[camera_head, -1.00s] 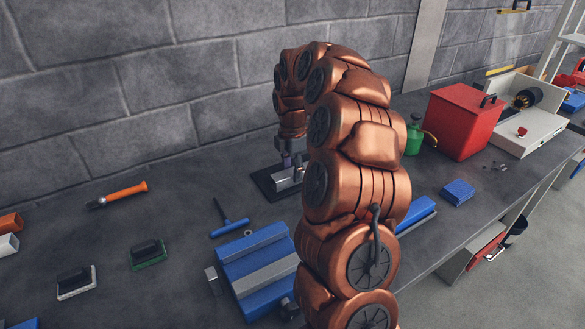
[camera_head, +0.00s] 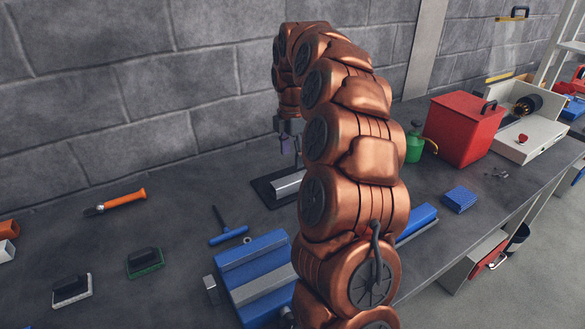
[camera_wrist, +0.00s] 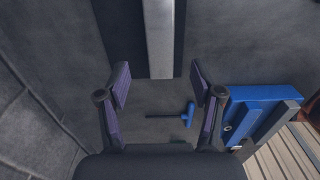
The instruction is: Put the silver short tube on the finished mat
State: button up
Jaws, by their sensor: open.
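The silver short tube (camera_head: 288,184) lies on a dark mat (camera_head: 264,191) near the wall, partly hidden behind my arm. In the wrist view the silver tube (camera_wrist: 159,38) lies lengthwise on the dark mat (camera_wrist: 115,30), with the picture's top edge cutting both off. My gripper (camera_head: 290,147) is above the tube in the head view, apart from it. In the wrist view my gripper (camera_wrist: 160,84) has its two purple-padded fingers spread wide with nothing between them.
A blue vise (camera_head: 255,270) and a blue-handled T-shaped tool (camera_head: 230,234) are in front of the mat. An orange-handled tool (camera_head: 120,200) and two brushes lie left. A green canister (camera_head: 414,145) and red box (camera_head: 463,125) stand right. Bare bench lies left of the mat.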

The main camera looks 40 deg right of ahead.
notch_tip(320, 180, up, 5)
jog(key=shift+f, duration=0.1)
dwell(0.3)
jog(key=shift+a, duration=0.1)
jog(key=s+a+m, duration=0.7)
jog(key=s+a, duration=0.7)
jog(key=a, duration=0.4)
jog(key=s+a+f+m, duration=0.1)
jog(key=s, duration=0.2)
jog(key=s+a+f+m, duration=0.1)
jog(key=s+f+m, duration=0.1)
jog(key=s, duration=0.2)
jog(key=s+a+f+m+g, duration=0.1)
jog(key=s+a, duration=0.1)
jog(key=s, duration=0.1)
jog(key=shift+s+f, duration=0.2)
jog(key=s+f+m, duration=0.1)
jog(key=s+m, duration=0.1)
jog(key=s, duration=0.1)
jog(key=s+a+f+m, duration=0.1)
jog(key=s+f+m, duration=0.1)
jog(key=s, duration=0.2)
jog(key=s+f+m, duration=0.2)
jog(key=s, duration=0.1)
jog(key=shift+s+a+f+g, duration=0.15)
jog(key=shift+s+a+g, duration=0.15)
jog(key=shift+g, duration=0.1)
